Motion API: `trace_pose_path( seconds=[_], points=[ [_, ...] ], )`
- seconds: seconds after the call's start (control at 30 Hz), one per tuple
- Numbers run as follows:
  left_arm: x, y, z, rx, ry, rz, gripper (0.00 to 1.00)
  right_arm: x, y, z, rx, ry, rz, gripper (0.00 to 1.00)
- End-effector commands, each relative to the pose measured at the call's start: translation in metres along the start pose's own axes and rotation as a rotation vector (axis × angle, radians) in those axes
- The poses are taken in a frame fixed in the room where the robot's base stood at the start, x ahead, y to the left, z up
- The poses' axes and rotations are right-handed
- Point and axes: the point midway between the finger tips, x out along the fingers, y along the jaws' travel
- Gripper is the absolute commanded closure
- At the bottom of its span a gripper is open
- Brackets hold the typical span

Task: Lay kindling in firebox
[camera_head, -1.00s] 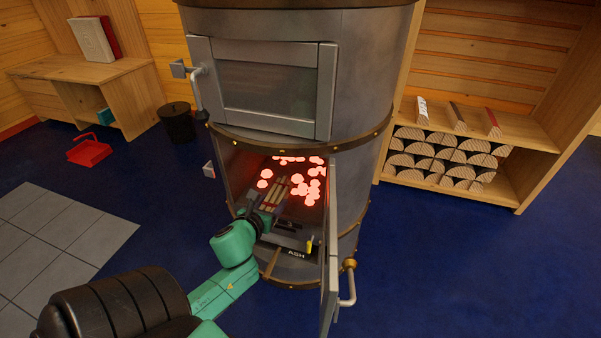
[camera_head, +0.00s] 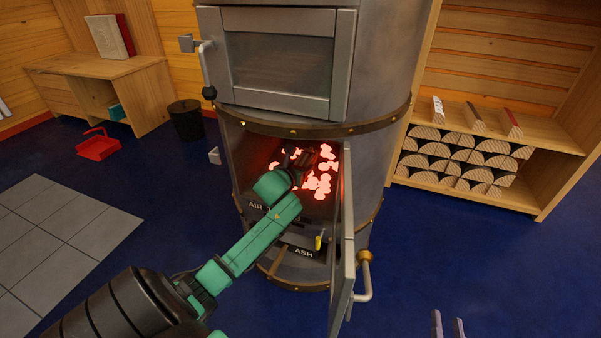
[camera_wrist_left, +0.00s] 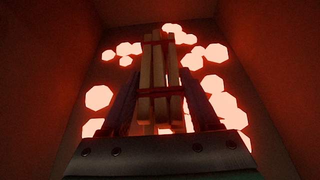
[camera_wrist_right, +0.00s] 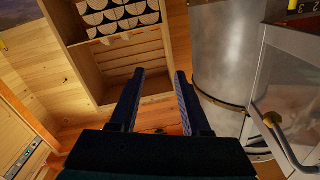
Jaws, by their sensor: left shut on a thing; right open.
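The kindling bundle (camera_wrist_left: 160,85), pale sticks with dark ties, is between the fingers of my left gripper (camera_wrist_left: 165,110), which is shut on it. My left gripper (camera_head: 299,172) is inside the firebox (camera_head: 262,158); its own arm mostly hides the kindling in the head view. Glowing embers (camera_head: 322,184) lie on the firebox floor, around and beyond the bundle in the left wrist view (camera_wrist_left: 220,95). I cannot tell whether the bundle touches them. My right gripper (camera_wrist_right: 155,90) is open and empty, outside the stove; its fingertips show at the bottom right of the head view (camera_head: 448,325).
The lower stove door (camera_head: 343,250) stands open to the right of the opening. The upper door (camera_head: 280,65) is shut. A shelf with split logs (camera_head: 465,160) stands right. A black bucket (camera_head: 186,120) and red dustpan (camera_head: 98,147) are left.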

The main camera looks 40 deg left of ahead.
Motion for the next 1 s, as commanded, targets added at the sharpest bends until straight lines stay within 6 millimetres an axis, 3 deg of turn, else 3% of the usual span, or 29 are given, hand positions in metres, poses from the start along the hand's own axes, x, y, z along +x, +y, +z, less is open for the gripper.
trace_pose_path(
  seconds=[0.1, 0.27, 0.67, 0.7, 0.73, 0.77, 1.0],
  points=[
    [0.002, 0.0, -0.006, -0.002, -0.001, 0.0, 1.0, 0.015, 0.0, -0.037, -0.031, 0.109, -0.014, 0.53],
    [0.004, 0.0, -0.009, -0.001, -0.001, -0.001, 1.0, 0.024, -0.003, -0.071, -0.058, 0.205, -0.027, 0.53],
    [0.004, 0.0, -0.011, 0.0, -0.001, 0.0, 1.0, 0.025, -0.004, -0.079, -0.064, 0.223, -0.029, 0.53],
    [0.004, 0.0, -0.011, -0.001, -0.001, 0.0, 0.27, 0.026, -0.004, -0.08, -0.065, 0.226, -0.03, 0.53],
    [0.004, 0.0, -0.011, -0.001, 0.0, 0.0, 0.15, 0.025, -0.004, -0.08, -0.065, 0.226, -0.03, 0.53],
    [0.004, 0.0, -0.011, -0.001, 0.0, 0.0, 0.08, 0.025, -0.004, -0.08, -0.065, 0.225, -0.03, 0.53],
    [0.004, 0.0, -0.011, -0.001, 0.0, 0.0, 0.08, 0.026, -0.004, -0.079, -0.065, 0.225, -0.03, 0.53]
  ],
)
